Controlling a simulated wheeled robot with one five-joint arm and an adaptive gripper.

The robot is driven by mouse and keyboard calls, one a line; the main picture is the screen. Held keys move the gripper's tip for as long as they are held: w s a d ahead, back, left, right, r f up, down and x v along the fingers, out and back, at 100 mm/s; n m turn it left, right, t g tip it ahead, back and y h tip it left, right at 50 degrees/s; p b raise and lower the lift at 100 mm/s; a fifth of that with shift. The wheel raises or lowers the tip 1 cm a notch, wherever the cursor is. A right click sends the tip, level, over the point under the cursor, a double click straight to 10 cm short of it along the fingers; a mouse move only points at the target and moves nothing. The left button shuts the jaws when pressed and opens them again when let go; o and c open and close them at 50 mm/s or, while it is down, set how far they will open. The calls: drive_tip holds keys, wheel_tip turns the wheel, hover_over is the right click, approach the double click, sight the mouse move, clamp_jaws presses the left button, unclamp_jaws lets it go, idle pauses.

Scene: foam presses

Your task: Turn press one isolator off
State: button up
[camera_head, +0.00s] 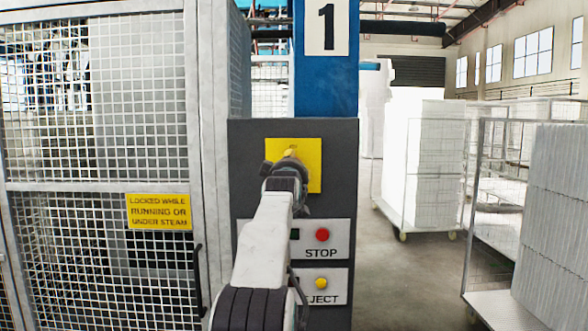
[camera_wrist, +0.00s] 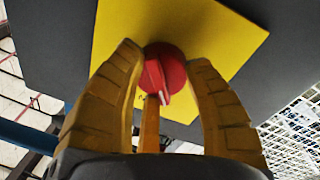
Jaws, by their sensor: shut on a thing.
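The press one isolator is a red rotary knob (camera_wrist: 164,72) on a yellow plate (camera_wrist: 230,35), seen in the wrist view. The same yellow plate (camera_head: 311,178) shows in the head view on a dark grey panel under a blue column marked 1 (camera_head: 326,28). My gripper (camera_wrist: 168,70) has its two yellow fingers on either side of the knob, shut on it. In the head view my gripper (camera_head: 288,160) and arm hide the knob. A lighter raised bar crosses the knob's face. I cannot read any position marks on the plate.
Below the plate are a red STOP button (camera_head: 322,235) and a yellow EJECT button (camera_head: 321,283), close to my arm. A mesh guard door (camera_head: 100,90) with a yellow sign (camera_head: 160,212) stands left. Carts of white foam blocks (camera_head: 555,215) stand right, with open floor between.

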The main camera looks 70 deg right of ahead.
drive_tip(key=o, duration=0.8)
drive_tip(key=shift+w+a+r, duration=0.1)
drive_tip(key=shift+w+r, duration=0.05)
drive_tip(key=shift+r, duration=0.25)
drive_tip(key=shift+o, duration=1.4)
drive_tip(key=shift+w+f, duration=0.15)
drive_tip(key=shift+w, duration=0.05)
drive_tip(key=shift+o, duration=0.6)
drive_tip(key=shift+s+f, duration=0.15)
drive_tip(key=v, duration=1.1)
drive_tip(key=shift+a, duration=0.35)
drive_tip(key=shift+s+f, duration=0.1)
drive_tip(key=shift+s, duration=0.05)
